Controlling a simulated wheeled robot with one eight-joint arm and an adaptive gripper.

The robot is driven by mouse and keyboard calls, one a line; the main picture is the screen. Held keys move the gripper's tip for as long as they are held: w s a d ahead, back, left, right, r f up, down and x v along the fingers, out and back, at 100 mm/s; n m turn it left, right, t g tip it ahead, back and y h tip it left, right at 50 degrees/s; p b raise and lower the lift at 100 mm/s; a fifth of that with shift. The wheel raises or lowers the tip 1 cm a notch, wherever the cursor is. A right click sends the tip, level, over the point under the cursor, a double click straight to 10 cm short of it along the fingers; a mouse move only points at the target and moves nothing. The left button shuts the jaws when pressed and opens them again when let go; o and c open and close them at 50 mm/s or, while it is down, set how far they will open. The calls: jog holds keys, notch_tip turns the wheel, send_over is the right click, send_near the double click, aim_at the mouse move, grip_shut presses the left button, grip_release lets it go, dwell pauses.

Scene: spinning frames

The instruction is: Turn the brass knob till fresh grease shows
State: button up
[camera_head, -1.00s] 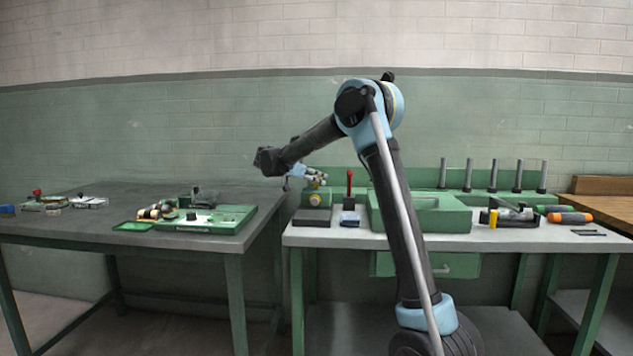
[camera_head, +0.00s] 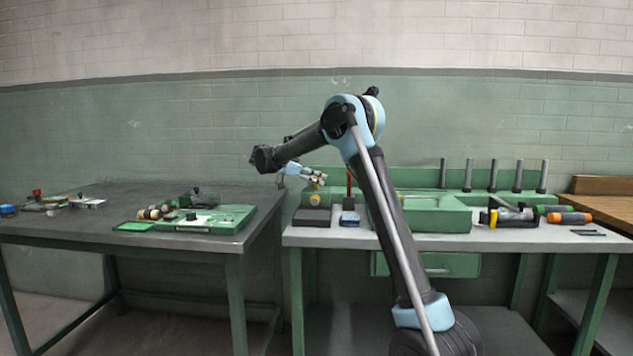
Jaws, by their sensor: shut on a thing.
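My gripper (camera_head: 318,181) is at the end of my arm, above the left end of the green-backed bench (camera_head: 500,236). It is small in view, and its fingers are shut on a small brass-coloured part, which I take to be the brass knob (camera_head: 316,187). Below it is a round fitting with a yellow rim and a blue-grey centre (camera_head: 315,199), facing me. Whether the knob and this fitting join is too small to tell. No grease can be made out.
A green bin (camera_head: 440,214) sits to the right behind my arm. The left table (camera_head: 90,225) holds a green tray (camera_head: 215,227) of parts.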

jog(key=o, duration=1.1)
jog(key=shift+a, duration=0.1)
jog(key=v, duration=1.1)
jog(key=shift+s+a, duration=0.1)
jog(key=shift+a, duration=0.3)
